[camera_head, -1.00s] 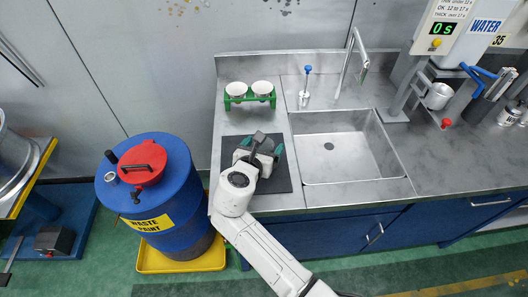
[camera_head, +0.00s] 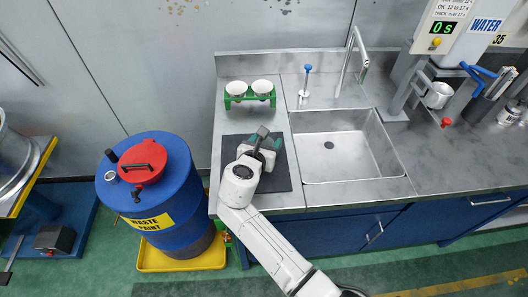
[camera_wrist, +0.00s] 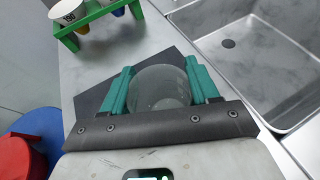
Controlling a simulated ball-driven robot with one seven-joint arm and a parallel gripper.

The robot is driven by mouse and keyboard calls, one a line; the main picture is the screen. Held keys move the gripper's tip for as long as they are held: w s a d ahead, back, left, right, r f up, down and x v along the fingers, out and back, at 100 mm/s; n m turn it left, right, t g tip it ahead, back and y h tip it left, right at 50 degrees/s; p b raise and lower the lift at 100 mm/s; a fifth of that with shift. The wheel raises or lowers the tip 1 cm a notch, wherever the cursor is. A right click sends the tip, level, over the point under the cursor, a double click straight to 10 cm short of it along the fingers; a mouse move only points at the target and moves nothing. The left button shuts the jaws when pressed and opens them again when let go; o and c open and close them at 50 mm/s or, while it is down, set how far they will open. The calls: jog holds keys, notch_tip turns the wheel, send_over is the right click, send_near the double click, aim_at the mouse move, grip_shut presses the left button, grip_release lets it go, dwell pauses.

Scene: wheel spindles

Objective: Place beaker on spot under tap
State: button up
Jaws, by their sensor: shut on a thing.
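A clear round beaker (camera_wrist: 160,88) sits between the two green fingers of my gripper (camera_wrist: 158,80) in the wrist view, and the gripper is shut on it. In the head view my gripper (camera_head: 264,150) is over the dark mat (camera_head: 232,148) at the left of the counter; the beaker is mostly hidden there. I cannot tell whether it touches the mat. A tall steel tap (camera_head: 346,58) stands behind the sink (camera_head: 350,155). A water unit (camera_head: 455,45) with a blue lever (camera_head: 476,72) stands at the right.
A green rack (camera_head: 249,98) with two white cups stands behind the mat, and a small blue-topped stand (camera_head: 306,88) beside it. A metal cup (camera_head: 438,95) is below the water unit. A blue waste drum (camera_head: 165,195) is left of the counter. The counter right of the sink (camera_head: 445,165) is clear.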

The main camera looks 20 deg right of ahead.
jog(key=shift+c, duration=0.7)
jog(key=shift+r, duration=0.1)
